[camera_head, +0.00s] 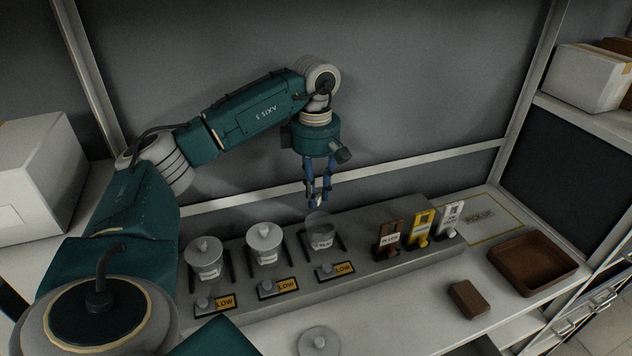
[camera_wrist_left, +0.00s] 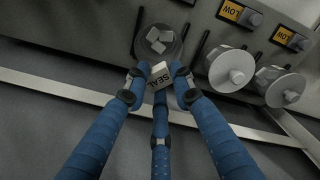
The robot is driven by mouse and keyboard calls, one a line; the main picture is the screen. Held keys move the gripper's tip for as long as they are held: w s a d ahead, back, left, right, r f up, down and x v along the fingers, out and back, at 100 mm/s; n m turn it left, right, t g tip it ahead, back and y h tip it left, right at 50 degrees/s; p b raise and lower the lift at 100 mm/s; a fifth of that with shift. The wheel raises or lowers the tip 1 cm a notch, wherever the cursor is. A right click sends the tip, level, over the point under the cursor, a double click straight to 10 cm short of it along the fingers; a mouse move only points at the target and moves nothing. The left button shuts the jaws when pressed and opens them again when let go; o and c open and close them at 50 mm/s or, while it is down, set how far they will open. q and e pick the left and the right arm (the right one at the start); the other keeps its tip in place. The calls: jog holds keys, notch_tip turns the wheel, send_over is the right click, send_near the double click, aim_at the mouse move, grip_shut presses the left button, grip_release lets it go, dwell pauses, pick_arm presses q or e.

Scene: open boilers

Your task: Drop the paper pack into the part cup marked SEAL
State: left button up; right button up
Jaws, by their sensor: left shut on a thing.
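My left gripper (camera_head: 317,194) is shut on a small pale pack (camera_wrist_left: 160,72) and holds it in the air above an open clear cup (camera_head: 320,231), third from the left in the row. In the left wrist view the pack sits between the blue fingers (camera_wrist_left: 158,85) and bears the word SEAL. Beyond it the open cup (camera_wrist_left: 172,33) holds a few pale blocks. That cup's own label is too small to read. Two cups to its left, the middle one (camera_head: 265,257) and the left one (camera_head: 209,271), have grey knobbed lids. My right gripper is not in view.
A loose round lid (camera_head: 319,341) lies at the front. Brown, yellow and white tagged levers (camera_head: 422,228) stand to the right. A brown tray (camera_head: 533,290) and a brown block (camera_head: 469,298) lie on the right counter.

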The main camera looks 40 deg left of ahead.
pick_arm(q)
jog(key=shift+f, duration=0.2)
jog(key=shift+d, duration=0.1)
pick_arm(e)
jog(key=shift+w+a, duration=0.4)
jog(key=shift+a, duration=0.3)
pick_arm(q)
jog(key=o, duration=1)
jog(key=shift+r, duration=0.1)
notch_tip(320, 180, up, 12)
jog(key=shift+f, duration=0.15)
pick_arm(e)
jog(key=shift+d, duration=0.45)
pick_arm(q)
jog(key=shift+f, duration=0.1)
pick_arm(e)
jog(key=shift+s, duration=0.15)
